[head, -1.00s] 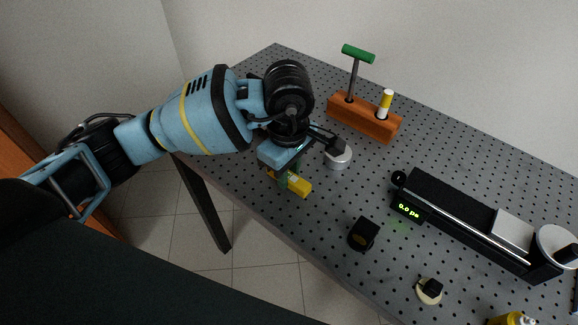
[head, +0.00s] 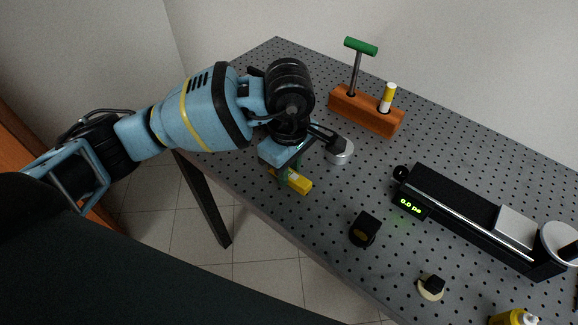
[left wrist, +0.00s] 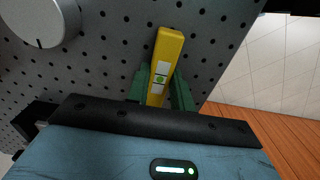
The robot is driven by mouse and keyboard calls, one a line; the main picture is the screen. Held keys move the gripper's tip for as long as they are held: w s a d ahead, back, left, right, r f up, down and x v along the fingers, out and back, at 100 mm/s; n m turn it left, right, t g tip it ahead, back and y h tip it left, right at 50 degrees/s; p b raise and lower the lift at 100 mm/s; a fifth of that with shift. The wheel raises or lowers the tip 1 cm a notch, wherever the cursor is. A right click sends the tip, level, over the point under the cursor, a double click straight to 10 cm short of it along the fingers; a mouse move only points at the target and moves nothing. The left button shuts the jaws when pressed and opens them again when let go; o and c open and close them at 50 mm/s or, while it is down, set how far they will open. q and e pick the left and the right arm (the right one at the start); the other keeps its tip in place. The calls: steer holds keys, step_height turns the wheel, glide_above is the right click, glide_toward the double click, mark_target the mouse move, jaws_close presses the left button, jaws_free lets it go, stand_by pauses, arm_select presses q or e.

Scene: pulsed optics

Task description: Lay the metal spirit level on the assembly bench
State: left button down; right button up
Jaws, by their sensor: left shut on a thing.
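The spirit level is a small yellow bar (head: 300,184) at the bench's front left edge. In the left wrist view it (left wrist: 168,52) shows a green vial between white patches and points away from me. My left gripper (head: 284,171) is shut on it, with the green fingers (left wrist: 161,90) on both its sides. The level is over or on the grey perforated assembly bench (head: 322,235); I cannot tell if it touches the surface. The gripper hides its near end. My right gripper is not in view.
A round metal knob-like piece (head: 340,152) stands close beyond the gripper. An orange block (head: 364,112) holds a green T-handle tool and a yellow-white stick. A black instrument (head: 470,219), a small black block (head: 364,229) and a cream piece (head: 430,292) stand to the right. Bare bench lies between them.

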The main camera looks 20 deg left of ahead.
arm_select(q)
steer(key=shift+f, duration=0.1)
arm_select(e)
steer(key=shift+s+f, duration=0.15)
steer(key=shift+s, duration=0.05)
arm_select(q)
steer(key=c, duration=1.1)
jaws_free()
steer(key=shift+c, duration=0.2)
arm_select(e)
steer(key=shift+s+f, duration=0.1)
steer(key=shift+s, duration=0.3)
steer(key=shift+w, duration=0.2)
arm_select(q)
step_height(320, 180, up, 6)
steer(key=shift+r, duration=0.9)
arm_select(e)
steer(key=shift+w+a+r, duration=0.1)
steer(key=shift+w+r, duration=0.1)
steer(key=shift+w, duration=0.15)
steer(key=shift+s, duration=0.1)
